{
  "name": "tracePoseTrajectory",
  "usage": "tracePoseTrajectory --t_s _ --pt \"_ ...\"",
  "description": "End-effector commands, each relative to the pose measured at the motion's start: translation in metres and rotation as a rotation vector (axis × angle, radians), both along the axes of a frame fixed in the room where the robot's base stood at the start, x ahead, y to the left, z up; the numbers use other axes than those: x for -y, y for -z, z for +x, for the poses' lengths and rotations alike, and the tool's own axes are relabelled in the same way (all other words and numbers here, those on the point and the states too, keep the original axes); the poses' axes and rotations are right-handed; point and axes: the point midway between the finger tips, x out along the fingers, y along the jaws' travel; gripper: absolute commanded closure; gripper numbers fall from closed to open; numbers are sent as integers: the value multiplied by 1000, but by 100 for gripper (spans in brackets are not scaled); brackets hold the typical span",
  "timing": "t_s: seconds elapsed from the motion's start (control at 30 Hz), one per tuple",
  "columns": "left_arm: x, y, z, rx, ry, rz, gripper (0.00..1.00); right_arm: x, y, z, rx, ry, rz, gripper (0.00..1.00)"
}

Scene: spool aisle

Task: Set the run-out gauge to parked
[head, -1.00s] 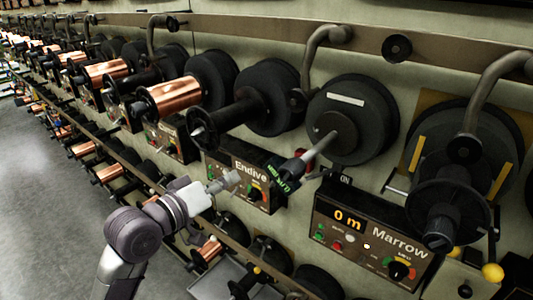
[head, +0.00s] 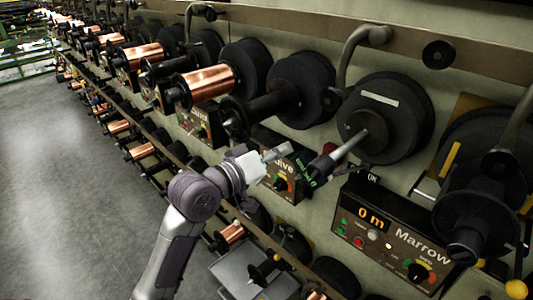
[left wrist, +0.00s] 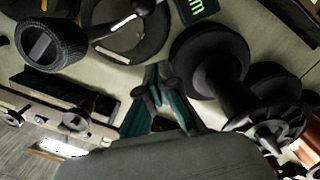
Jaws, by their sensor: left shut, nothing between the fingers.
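The clearest candidate for the run-out gauge is a pale rod (head: 350,146) ending in a black grip (head: 321,167), standing out from a dark disc (head: 385,115). A black ribbed cylinder (left wrist: 50,40) shows at upper left in the left wrist view. My left gripper (head: 284,152) is shut and empty, left of the black grip and apart from it, in front of the Endive panel. Its fingers (left wrist: 158,88) also show in the left wrist view. My right gripper is not in view.
The Marrow panel (head: 390,235) reads 0 m and has buttons and a knob. An ON label (head: 373,178) sits above it. Copper spools (head: 210,82) line the wall to the left. A grey tray (head: 250,272) is below. Grey floor (head: 80,180) is open at left.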

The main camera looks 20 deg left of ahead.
Motion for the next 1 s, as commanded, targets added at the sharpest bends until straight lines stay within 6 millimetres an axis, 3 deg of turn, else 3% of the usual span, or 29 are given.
tracePoseTrajectory --t_s 0.13,0.4,1.0 --pt "13 -2 29 0 1 -1 100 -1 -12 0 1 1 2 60" --pt "35 26 26 -2 0 0 100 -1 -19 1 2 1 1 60" --pt "40 31 25 5 1 16 100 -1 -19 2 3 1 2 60"
